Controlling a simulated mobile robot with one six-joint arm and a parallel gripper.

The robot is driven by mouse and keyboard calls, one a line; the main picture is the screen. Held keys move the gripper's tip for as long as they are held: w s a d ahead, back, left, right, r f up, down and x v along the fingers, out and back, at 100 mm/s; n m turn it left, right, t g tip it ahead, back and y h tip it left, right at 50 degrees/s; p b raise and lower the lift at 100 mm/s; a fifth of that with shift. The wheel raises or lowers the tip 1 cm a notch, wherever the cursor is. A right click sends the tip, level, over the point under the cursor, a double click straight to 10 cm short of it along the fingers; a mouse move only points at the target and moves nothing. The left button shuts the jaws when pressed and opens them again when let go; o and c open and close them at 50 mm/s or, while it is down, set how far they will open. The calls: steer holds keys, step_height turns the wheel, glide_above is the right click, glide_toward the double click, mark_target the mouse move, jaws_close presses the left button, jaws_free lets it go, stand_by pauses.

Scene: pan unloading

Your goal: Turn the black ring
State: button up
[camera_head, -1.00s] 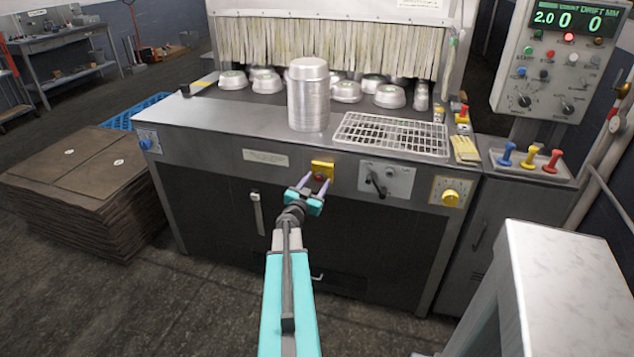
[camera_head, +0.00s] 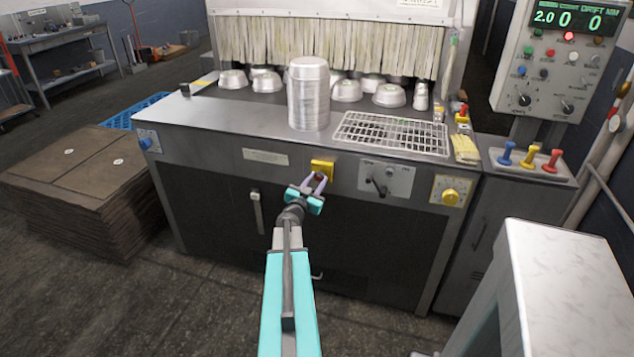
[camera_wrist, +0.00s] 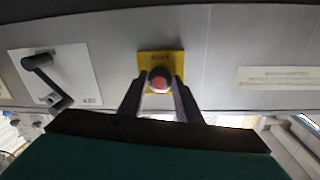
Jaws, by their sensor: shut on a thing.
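A red button (camera_wrist: 160,79) with a dark ring (camera_wrist: 152,87) around it sits on a yellow plate (camera_head: 322,165) on the machine's front panel. The yellow plate also fills the middle of the wrist view (camera_wrist: 174,58). My gripper (camera_head: 316,178) reaches the plate from below. In the wrist view the fingertips (camera_wrist: 160,84) stand on both sides of the button and are shut on its ring. The fingers partly hide the ring, so its turn position cannot be told.
A panel with a black crank handle (camera_head: 375,184) is right of the yellow plate, and a yellow knob (camera_head: 450,196) is further right. A tall metal pot (camera_head: 308,95) and a wire rack (camera_head: 375,136) stand on the top above. A grey stand (camera_head: 570,270) is at the lower right.

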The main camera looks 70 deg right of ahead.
steer(key=m+b, duration=0.1)
steer(key=m, duration=0.3)
steer(key=shift+r+m+y+b, duration=0.1)
steer(key=shift+m+y+b, duration=0.3)
steer(key=shift+m, duration=1.5)
